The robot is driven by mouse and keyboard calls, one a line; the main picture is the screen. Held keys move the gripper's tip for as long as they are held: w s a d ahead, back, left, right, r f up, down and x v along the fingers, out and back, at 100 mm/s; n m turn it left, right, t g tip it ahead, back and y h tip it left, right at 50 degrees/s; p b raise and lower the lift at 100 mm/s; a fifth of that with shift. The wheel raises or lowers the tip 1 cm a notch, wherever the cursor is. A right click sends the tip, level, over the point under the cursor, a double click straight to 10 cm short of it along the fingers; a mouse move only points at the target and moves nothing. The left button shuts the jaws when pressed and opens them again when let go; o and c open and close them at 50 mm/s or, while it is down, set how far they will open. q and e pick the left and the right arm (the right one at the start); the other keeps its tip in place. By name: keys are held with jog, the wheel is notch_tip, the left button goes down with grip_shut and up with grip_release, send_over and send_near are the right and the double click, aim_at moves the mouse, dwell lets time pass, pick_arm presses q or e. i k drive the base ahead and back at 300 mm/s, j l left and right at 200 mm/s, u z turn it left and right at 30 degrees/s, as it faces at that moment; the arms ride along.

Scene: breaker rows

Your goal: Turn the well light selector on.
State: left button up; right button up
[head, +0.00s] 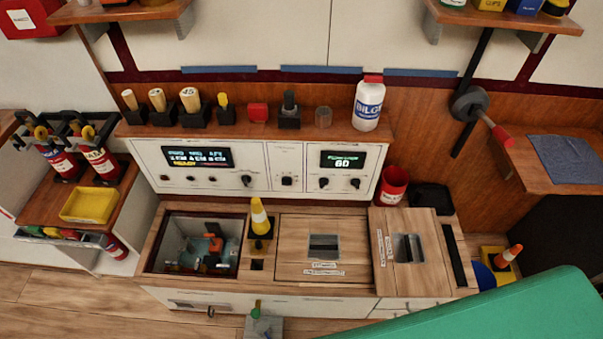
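A white control panel (272,168) stands under the wooden shelf at the back of the counter. It has a left display (198,156) and a smaller right display (342,159) that reads 60. Dark knobs sit along it: a larger one (247,180) right of the left display, one on a middle plate (287,181), and two under the right display (323,182). Small knobs (190,178) line the lower left. Labels are too small to read, so I cannot tell which is the well light selector or its setting. Neither gripper is in view.
An open well (197,245) with equipment lies before the panel at left. Closed hatches (300,265) fill the right. A bilge bottle (368,104) stands on the shelf. A green surface (500,310) covers the lower right.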

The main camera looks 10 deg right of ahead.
aim_at(356, 183)
jog(key=z, duration=0.35)
jog(key=k+z, duration=0.15)
jog(key=z, duration=0.25)
jog(key=k+j+z, duration=0.1)
jog(key=z, duration=0.25)
